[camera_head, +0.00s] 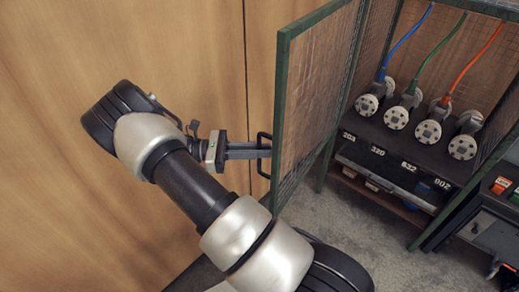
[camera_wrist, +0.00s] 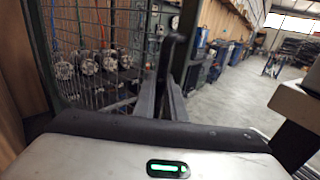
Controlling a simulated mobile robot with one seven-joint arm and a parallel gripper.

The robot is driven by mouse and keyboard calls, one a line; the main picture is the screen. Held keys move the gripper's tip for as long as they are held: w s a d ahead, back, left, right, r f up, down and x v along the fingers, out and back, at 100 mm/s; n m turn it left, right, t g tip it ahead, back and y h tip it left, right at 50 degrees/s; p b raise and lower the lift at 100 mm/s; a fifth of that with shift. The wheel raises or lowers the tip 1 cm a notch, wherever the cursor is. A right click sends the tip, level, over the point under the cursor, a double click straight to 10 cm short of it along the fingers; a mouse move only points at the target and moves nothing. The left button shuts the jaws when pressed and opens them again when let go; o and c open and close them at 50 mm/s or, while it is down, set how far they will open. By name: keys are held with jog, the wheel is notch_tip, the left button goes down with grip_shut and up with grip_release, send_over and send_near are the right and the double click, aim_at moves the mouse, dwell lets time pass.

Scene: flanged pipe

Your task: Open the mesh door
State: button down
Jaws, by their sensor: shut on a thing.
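The mesh door (camera_head: 318,80) has a green frame and stands swung out from the front of the cage, so the cage front is open to view. Its black bar handle (camera_head: 264,135) is on the door's left side near the free edge. My gripper (camera_head: 262,150) reaches in from the left and is shut on this handle. In the wrist view, the dark handle (camera_wrist: 173,50) rises at the ends of the gripper's two fingers (camera_wrist: 167,90). Wire mesh of the door (camera_wrist: 85,30) shows to their left.
Inside the cage are several flanged pipe fittings (camera_head: 397,117) with blue, green and orange hoses, above numbered labels and a dark case (camera_head: 385,178). A wooden wall (camera_head: 190,50) is close behind my arm. A dark machine (camera_head: 495,220) stands at right. Grey floor (camera_head: 350,235) lies below the door.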

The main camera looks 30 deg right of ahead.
jog(key=shift+w+a+f, duration=0.1)
jog(key=shift+a+f, duration=0.05)
jog(key=shift+a, duration=0.1)
jog(key=c, duration=1.8)
grip_release()
jog(key=b+v, duration=0.1)
jog(key=v, duration=1.1)
jog(key=shift+r, duration=0.25)
